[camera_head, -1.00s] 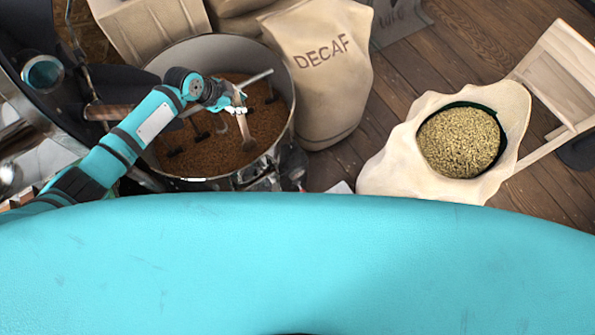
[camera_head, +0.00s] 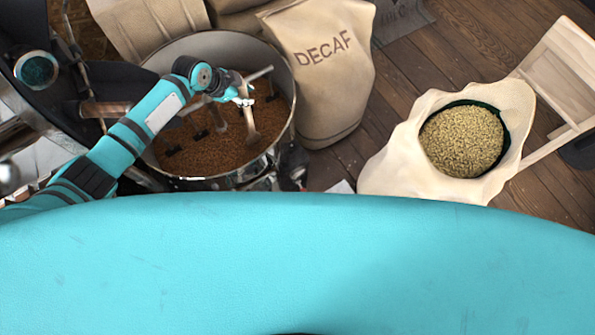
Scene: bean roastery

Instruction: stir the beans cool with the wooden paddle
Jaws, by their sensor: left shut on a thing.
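Brown roasted beans (camera_head: 205,155) lie in a round metal cooling tray (camera_head: 283,85) at the upper left, with dark stirring arms among them. My left arm reaches in from the left over the tray. My left gripper (camera_head: 243,98) is shut on the wooden paddle (camera_head: 250,125). The paddle points down from the gripper, its lower end at the beans on the tray's right side; I cannot tell how deep it sits. My right gripper is not in view.
A tan DECAF sack (camera_head: 325,85) stands right beside the tray. An open sack (camera_head: 395,160) of pale green beans (camera_head: 462,141) stands on the wooden floor at right, near a wooden chair-like frame (camera_head: 565,75). My turquoise body fills the bottom.

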